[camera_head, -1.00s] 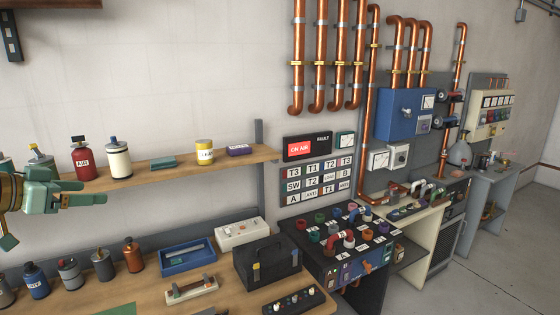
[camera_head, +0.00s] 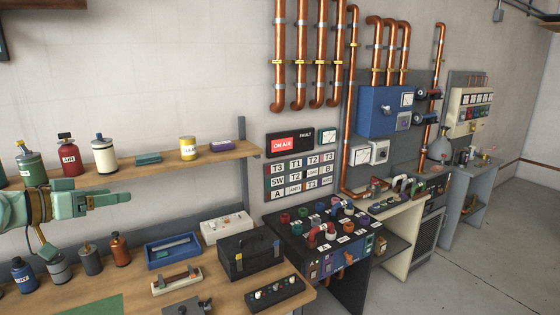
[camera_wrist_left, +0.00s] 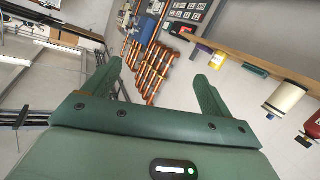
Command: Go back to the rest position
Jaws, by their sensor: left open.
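My left gripper (camera_head: 122,197) comes in from the left in the head view, above the workbench and in front of the shelf. It is green and points right. In the left wrist view its two fingers (camera_wrist_left: 152,85) are spread apart with nothing between them. My right gripper is in neither current view.
A wooden shelf (camera_head: 125,167) holds a red AIR bottle (camera_head: 69,157), a white canister (camera_head: 104,157) and a yellow tin (camera_head: 187,150). Below, the workbench (camera_head: 215,290) carries several bottles, a blue tray (camera_head: 172,263) and a black toolbox (camera_head: 250,256). Open floor (camera_head: 430,290) lies at right.

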